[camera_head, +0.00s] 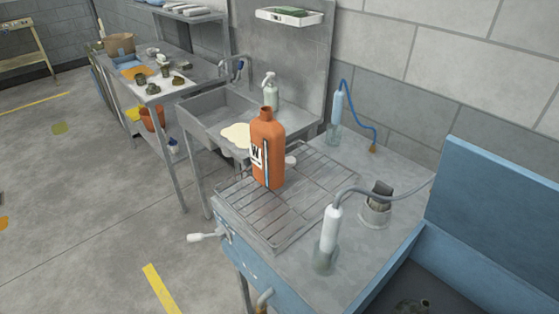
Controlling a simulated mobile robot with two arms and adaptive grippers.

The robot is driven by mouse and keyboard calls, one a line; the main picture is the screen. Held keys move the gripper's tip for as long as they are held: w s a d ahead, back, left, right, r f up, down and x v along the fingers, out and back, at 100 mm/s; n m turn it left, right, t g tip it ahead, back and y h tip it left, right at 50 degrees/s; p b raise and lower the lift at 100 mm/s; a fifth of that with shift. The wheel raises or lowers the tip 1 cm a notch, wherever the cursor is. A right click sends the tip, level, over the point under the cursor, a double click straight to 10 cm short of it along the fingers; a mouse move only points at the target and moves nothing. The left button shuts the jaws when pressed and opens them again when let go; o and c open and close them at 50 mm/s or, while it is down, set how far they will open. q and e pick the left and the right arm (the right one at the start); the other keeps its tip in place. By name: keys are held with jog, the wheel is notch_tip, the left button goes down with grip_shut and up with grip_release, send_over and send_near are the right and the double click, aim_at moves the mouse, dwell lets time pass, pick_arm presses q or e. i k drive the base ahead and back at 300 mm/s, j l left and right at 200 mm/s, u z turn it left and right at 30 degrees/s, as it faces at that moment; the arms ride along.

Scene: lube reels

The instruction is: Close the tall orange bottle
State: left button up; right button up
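The tall orange bottle (274,146) stands upright on the wire drain rack (258,222), in the middle of the view. It has a white label with dark marks on its left side. Its short neck (266,113) is at the top, and I see no separate cap on it. A small white object (291,161) shows just right of the bottle, partly hidden; I cannot tell what it is. Neither of my grippers is in view.
A blue-edged bench (385,231) carries a white-handled tool (331,226) in a clear holder, a second blue-hosed tool (337,106) and a cup with a dark block (376,207). A white lever (202,237) sticks out front. A metal sink (203,110) and spray bottle (270,90) stand behind.

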aim_at(267, 144)
jog(key=k, duration=0.6)
jog(key=z, duration=2.15)
jog(key=k+j, duration=0.15)
jog(key=j, duration=0.4)
jog(key=k+j, duration=0.1)
jog(key=j, duration=0.4)
jog(key=k+j, duration=0.15)
jog(key=j, duration=0.4)
jog(key=k+j, duration=0.1)
jog(key=j, duration=0.4)
jog(key=k+j, duration=0.15)
jog(key=j, duration=0.4)
jog(key=k+j, duration=0.1)
jog(key=j, duration=0.45)
jog(key=k+j, duration=0.15)
jog(key=j, duration=0.35)
jog(key=k+j, duration=0.15)
jog(key=j, duration=0.4)
